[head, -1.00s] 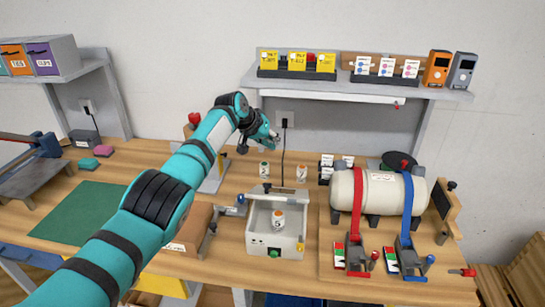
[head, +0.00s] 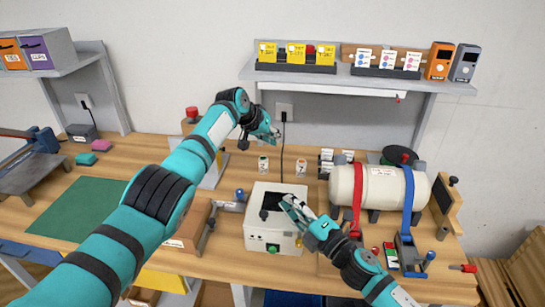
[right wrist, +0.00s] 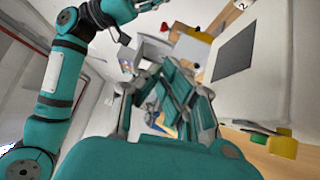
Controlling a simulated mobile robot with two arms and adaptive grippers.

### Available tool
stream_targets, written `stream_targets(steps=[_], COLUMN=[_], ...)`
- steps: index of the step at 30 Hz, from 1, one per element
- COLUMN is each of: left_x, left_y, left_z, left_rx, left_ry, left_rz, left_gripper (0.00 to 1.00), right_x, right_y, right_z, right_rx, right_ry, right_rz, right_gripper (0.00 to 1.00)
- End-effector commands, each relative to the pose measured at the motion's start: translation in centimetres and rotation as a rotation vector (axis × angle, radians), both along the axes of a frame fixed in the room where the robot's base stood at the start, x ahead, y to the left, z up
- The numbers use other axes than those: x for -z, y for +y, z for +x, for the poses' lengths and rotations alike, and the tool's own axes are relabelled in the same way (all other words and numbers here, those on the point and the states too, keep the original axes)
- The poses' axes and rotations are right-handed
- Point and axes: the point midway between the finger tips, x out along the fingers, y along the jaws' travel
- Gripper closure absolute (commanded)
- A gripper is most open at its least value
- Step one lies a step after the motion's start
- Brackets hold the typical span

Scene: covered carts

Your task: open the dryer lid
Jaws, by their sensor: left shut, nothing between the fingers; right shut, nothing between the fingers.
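The dryer (head: 262,230) is a white box with a green button on its front, standing mid-bench. Its white lid (head: 258,190) with a dark window lies down over the box, hiding the inside. My right gripper (head: 290,203) is shut and empty at the lid's right side, close over the dark window; contact cannot be told. In the right wrist view the dryer (right wrist: 272,85) and dark window (right wrist: 236,54) lie to the right of the shut fingers (right wrist: 180,100). My left gripper (head: 270,137) is shut and empty, raised above the bench behind the dryer.
A green mat (head: 82,208) lies farther left.

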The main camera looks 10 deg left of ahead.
Motion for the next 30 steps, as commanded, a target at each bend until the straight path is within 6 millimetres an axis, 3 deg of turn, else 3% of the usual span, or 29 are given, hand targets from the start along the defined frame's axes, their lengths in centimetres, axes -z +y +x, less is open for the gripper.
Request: stream_targets(steps=[3,8,21,30], left_x=[0.0,0.0,0.0,0.0], left_y=[0.0,0.0,0.0,0.0], left_z=[0.0,0.0,0.0,0.0], left_rx=[0.0,0.0,0.0,0.0], left_ry=[0.0,0.0,0.0,0.0], left_rz=[0.0,0.0,0.0,0.0], left_gripper=[1.0,1.0,1.0,1.0], right_x=[-2.3,-3.1,-4.3,-4.8], right_y=[-0.4,0.5,6.8,6.5], right_z=[1.1,2.4,8.4,11.7], right_rx=[0.014,0.019,0.018,0.019], right_ry=[-0.062,-0.078,-0.074,-0.073], right_rz=[-0.018,-0.021,-0.019,-0.02], right_gripper=[1.0,1.0,1.0,1.0])
